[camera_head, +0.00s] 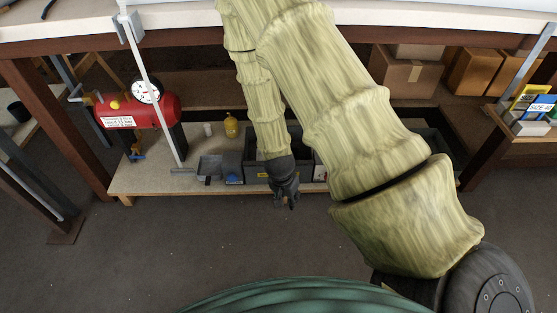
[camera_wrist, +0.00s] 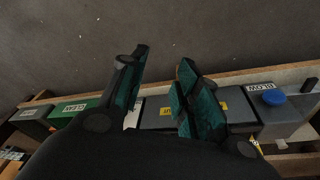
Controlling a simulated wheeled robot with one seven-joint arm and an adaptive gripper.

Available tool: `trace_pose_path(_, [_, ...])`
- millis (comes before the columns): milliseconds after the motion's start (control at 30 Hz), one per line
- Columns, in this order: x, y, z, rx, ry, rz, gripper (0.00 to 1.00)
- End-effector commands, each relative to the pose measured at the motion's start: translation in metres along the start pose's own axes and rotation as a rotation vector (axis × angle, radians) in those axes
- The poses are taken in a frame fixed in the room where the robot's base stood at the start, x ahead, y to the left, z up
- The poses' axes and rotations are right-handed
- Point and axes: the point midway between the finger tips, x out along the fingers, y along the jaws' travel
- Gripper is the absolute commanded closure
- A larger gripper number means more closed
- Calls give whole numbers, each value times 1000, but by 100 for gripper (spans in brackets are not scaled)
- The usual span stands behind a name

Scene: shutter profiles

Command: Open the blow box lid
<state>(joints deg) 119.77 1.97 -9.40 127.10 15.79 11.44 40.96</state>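The blow box (camera_wrist: 262,118) is a grey box at the right of the wrist view, with an upside-down "BLOW" label and a round blue part on top. In the head view, a grey box with a blue part (camera_head: 234,168) stands on the low shelf, left of my gripper (camera_head: 287,198); it appears to be the same box. My gripper also shows in the wrist view (camera_wrist: 162,60). Its two fingers are spread with nothing between them, in front of the row of boxes and apart from the blow box. I cannot tell the lid's exact edge.
A green box labelled "CLEAN" (camera_wrist: 72,110) and dark grey boxes share the low shelf (camera_head: 150,182). A yellow bottle (camera_head: 231,127), a grey dustpan-like tray (camera_head: 209,165) and a red tank with a gauge (camera_head: 130,112) stand left. Floor in front is clear.

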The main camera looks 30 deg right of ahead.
Motion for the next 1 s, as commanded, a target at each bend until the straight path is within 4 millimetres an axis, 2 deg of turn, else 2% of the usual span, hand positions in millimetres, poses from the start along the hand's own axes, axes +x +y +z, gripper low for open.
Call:
trace_pose_path(33, [2, -17, -20, 102, 11, -14, 68])
trace_pose_path(200, [-23, -57, -77, 478, 3, -46, 68])
trace_pose_path(300, [-43, -77, -105, 676, -18, -72, 68])
trace_pose_path(433, [-67, -96, -132, 873, -52, -100, 68])
trace_pose_path(600, [-88, -107, -149, 1010, -84, -120, 68])
trace_pose_path(700, [-91, -109, -151, 1035, -92, -121, 68])
trace_pose_path(867, [-82, -110, -151, 1038, -93, -120, 68])
trace_pose_path(1000, [-66, -112, -151, 1037, -92, -120, 68])
